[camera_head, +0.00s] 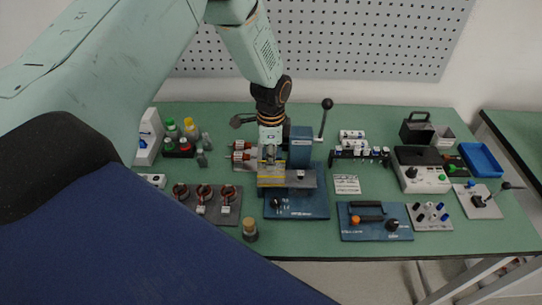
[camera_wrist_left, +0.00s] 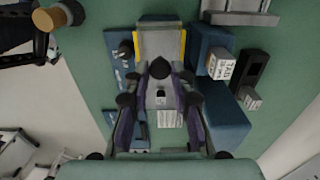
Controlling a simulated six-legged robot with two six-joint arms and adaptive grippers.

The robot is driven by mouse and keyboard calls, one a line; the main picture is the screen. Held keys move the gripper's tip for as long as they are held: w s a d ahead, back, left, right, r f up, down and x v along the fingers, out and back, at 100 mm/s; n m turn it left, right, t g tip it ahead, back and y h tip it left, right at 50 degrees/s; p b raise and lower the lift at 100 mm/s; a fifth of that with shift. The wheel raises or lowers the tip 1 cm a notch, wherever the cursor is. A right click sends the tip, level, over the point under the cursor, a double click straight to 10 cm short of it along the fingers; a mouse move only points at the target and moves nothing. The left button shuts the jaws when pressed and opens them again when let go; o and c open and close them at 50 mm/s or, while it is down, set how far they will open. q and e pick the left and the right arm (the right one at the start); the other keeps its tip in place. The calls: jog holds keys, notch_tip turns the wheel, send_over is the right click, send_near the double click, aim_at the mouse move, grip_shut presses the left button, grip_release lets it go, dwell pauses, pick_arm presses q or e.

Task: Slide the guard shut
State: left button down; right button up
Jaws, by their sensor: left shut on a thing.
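The guard (camera_head: 270,181) is a grey panel with yellow edging on the front of a blue bench press (camera_head: 301,150). In the left wrist view the guard (camera_wrist_left: 160,43) shows as a grey panel between two yellow strips. My left gripper (camera_head: 269,151) is above and behind the guard, pointing down, left of the press column. In the left wrist view its fingers (camera_wrist_left: 160,70) come together at the guard's near edge, shut on it. The fingers hide the exact gripped spot. My right gripper is not in view.
A lever with a black knob (camera_head: 327,104) rises behind the press.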

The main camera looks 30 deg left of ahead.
pick_arm(q)
jog(key=shift+f, duration=0.1)
jog(key=shift+w+d+b, duration=0.2)
jog(key=shift+d+b, duration=0.1)
jog(key=shift+b, duration=0.05)
jog(key=w+d+b, duration=0.1)
jog(key=d, duration=0.1)
jog(key=w+d+b, duration=0.1)
jog(key=d, duration=0.1)
jog(key=w+d, duration=0.2)
jog(key=d, duration=0.1)
jog(key=shift+b, duration=0.4)
jog(key=shift+a, duration=0.25)
jog(key=c, duration=1.1)
grip_release()
jog(key=shift+w+d, duration=0.15)
jog(key=shift+d, duration=0.1)
jog(key=shift+a, duration=0.2)
notch_tip(320, 180, up, 12)
jog(key=shift+r, duration=0.1)
